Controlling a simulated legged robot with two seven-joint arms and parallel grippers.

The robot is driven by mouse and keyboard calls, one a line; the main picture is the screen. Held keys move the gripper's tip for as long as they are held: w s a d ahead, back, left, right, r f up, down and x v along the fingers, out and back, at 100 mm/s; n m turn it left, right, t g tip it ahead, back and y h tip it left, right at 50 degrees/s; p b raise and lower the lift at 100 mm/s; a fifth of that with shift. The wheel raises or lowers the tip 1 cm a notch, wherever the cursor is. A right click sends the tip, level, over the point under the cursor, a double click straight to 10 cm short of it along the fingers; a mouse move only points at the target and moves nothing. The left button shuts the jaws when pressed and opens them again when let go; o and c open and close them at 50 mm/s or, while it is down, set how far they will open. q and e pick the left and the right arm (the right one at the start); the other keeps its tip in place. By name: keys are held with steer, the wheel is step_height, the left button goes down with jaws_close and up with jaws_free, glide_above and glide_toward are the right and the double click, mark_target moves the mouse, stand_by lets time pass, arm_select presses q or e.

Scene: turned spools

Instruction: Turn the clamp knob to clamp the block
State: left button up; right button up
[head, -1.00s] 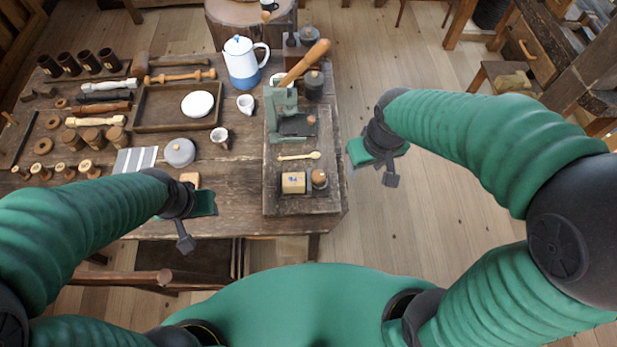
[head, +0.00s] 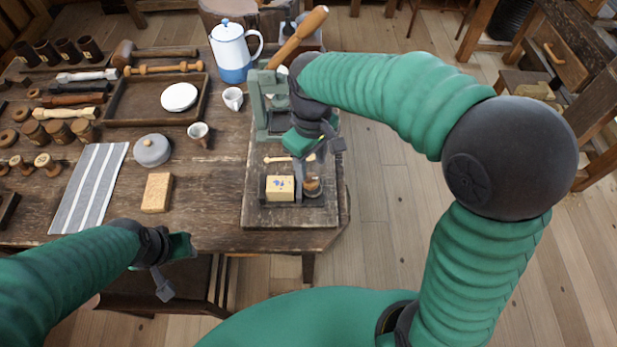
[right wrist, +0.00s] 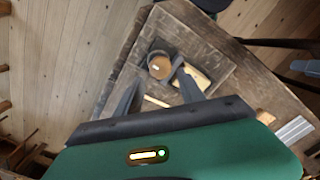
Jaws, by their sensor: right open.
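The pale yellow block (head: 280,188) with a blue mark sits in the small dark clamp at the near end of the wooden board. The clamp knob (head: 312,186), round and wooden, is just right of the block. In the right wrist view the knob (right wrist: 160,66) and block (right wrist: 190,92) lie beyond my fingers. My right gripper (head: 310,154) is above the board, close to the knob and apart from it. It is open and empty, with its two fingers (right wrist: 157,84) spread.
A wooden spoon (head: 288,159) lies on the board behind the clamp. A green press (head: 257,105) with a wooden handle stands behind it.

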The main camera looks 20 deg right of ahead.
mark_target(310, 178)
steer(key=f, duration=0.3)
steer(key=d+f, duration=0.1)
steer(key=shift+s+f+b, duration=0.3)
steer(key=shift+f+b, duration=0.1)
steer(key=shift+a+f, duration=0.2)
steer(key=shift+a, duration=0.15)
steer(key=shift+w+a+f, duration=0.15)
steer(key=shift+w+a, duration=0.25)
steer(key=shift+a, duration=0.05)
steer(key=shift+s+d, duration=0.2)
steer(key=shift+d, duration=0.25)
steer(key=c, duration=0.7)
jaws_close()
arm_select(q)
steer(key=shift+d+f, duration=0.1)
steer(key=shift+f, duration=0.45)
arm_select(e)
steer(key=shift+a, duration=0.15)
